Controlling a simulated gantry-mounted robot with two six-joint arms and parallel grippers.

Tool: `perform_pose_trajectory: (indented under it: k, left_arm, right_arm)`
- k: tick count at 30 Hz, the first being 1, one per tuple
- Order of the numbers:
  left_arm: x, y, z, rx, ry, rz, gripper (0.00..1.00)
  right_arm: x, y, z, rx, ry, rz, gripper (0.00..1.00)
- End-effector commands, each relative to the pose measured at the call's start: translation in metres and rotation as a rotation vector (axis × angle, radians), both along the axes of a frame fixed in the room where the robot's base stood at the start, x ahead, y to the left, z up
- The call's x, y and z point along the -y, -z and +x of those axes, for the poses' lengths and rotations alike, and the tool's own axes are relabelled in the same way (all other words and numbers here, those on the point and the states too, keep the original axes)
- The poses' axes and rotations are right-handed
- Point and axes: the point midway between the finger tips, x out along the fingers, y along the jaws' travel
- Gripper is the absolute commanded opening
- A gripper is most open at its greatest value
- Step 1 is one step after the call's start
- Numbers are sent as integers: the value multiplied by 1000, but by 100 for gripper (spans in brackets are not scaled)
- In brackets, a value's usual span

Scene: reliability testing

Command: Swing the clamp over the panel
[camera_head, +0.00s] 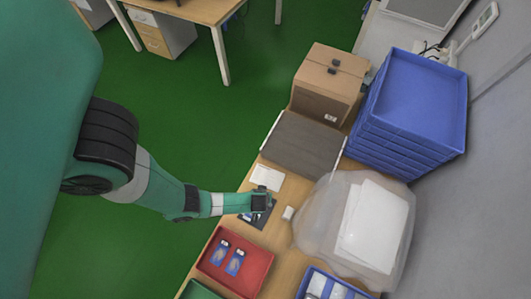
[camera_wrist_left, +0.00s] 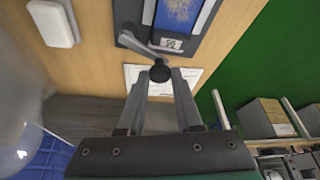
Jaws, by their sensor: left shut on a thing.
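My left gripper (camera_head: 264,203) reaches over the wooden table in the head view. In the left wrist view its two fingers (camera_wrist_left: 161,76) are shut on the black knob (camera_wrist_left: 160,71) at the end of the clamp. The grey clamp arm (camera_wrist_left: 138,48) runs from the knob to the corner of a dark fixture plate (camera_wrist_left: 206,45). The blue panel (camera_wrist_left: 188,14) lies on that plate, and the clamp arm lies beside its end, off the panel's face. In the head view the fixture (camera_head: 252,220) is partly hidden by the gripper. My right gripper is not in view.
A white sheet (camera_head: 267,177) and small white block (camera_head: 288,213) lie near the fixture. A red bin (camera_head: 262,258) with blue pieces stands in front. A clear bag (camera_head: 312,210), grey board (camera_head: 300,145), cardboard box (camera_head: 325,85) and stacked blue crates (camera_head: 410,105) crowd the right and back.

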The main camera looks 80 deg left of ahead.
Motion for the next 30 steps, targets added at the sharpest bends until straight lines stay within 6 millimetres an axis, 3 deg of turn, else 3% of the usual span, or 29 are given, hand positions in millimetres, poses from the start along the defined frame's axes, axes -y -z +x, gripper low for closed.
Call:
perform_pose_trajectory:
  k: [6, 15, 30]
  left_arm:
    - [7, -3, -7, -2, -194, -1, 0]
    - [14, 0, -12, -1, -398, -3, 0]
    - [19, 1, -15, 0, -501, -4, 0]
  right_arm:
    - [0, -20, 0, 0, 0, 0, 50]
    - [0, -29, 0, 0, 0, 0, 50]
    - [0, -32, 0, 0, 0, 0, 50]
